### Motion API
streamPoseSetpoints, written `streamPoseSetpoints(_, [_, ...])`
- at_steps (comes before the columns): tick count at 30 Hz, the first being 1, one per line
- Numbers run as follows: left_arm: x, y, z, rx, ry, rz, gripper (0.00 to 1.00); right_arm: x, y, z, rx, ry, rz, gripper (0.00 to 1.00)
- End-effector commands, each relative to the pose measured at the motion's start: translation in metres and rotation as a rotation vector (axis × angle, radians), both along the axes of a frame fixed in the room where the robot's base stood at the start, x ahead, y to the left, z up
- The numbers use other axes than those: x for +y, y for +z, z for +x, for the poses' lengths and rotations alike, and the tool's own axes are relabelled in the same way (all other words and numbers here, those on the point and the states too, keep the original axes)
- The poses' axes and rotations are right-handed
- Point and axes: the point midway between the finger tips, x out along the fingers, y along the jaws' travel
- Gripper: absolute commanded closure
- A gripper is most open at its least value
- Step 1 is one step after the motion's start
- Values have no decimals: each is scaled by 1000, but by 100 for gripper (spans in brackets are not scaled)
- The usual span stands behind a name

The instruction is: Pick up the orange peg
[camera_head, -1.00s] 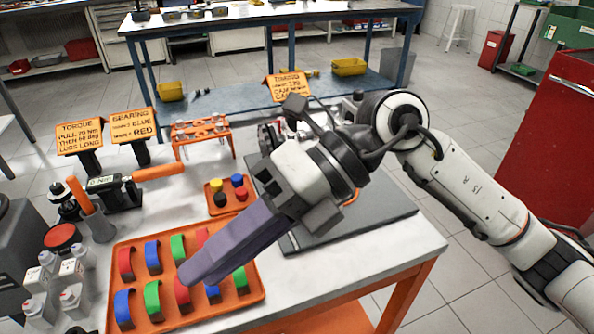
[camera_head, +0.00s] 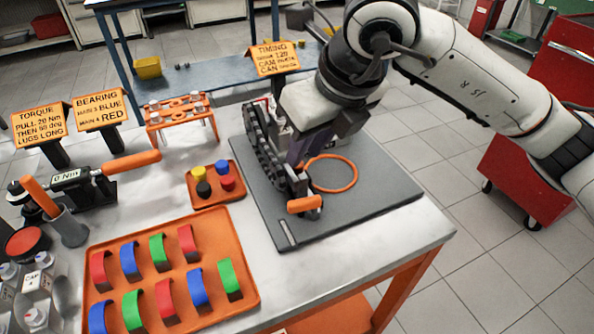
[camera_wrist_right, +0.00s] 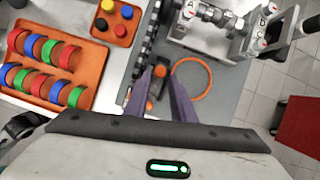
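A short orange peg (camera_head: 304,204) lies at the near end of a dark toothed engine part on the grey mat. In the right wrist view, a small orange piece (camera_wrist_right: 160,71) shows between the fingertips; I cannot tell if it is the same peg. My right gripper (camera_head: 301,150) points down over the dark part, its purple fingers partly hidden by my wrist. In the right wrist view the gripper (camera_wrist_right: 161,75) has its two fingers apart, with no clear grip on anything. My left gripper is not in view.
An orange ring (camera_head: 332,187) lies on the grey mat (camera_head: 385,200) beside the dark part. A small orange tray (camera_head: 207,203) holds coloured caps. A larger orange tray (camera_head: 247,303) holds several coloured arcs. An orange rack (camera_head: 183,118) and signs stand behind.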

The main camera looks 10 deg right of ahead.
Motion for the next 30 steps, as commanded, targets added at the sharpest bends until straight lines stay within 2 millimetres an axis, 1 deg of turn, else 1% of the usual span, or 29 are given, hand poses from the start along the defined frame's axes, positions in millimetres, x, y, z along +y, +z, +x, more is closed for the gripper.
streamPoseSetpoints(1, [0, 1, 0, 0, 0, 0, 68, 1, -8, 3, 6, -1, -2, 77])
streamPoseSetpoints(4, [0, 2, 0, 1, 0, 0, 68, 4, -22, 10, 6, 0, -1, 77])
streamPoseSetpoints(6, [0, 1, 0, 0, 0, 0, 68, 6, -30, 14, 4, 0, -1, 77])
streamPoseSetpoints(9, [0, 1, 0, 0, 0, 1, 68, 7, -36, 16, 3, 0, 0, 77])
streamPoseSetpoints(16, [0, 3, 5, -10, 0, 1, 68, 7, -37, 17, 1, 1, 0, 77])
streamPoseSetpoints(17, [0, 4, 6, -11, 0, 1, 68, 7, -37, 17, 1, 1, 0, 80])
streamPoseSetpoints(18, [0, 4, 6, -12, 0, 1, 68, 7, -37, 17, 1, 1, 0, 87])
streamPoseSetpoints(20, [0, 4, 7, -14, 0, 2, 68, 7, -37, 17, 1, 1, 0, 97])
streamPoseSetpoints(21, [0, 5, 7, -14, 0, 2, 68, 7, -37, 17, 1, 1, 0, 100])
streamPoseSetpoints(30, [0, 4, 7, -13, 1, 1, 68, 7, -36, 17, 0, 1, 0, 100])
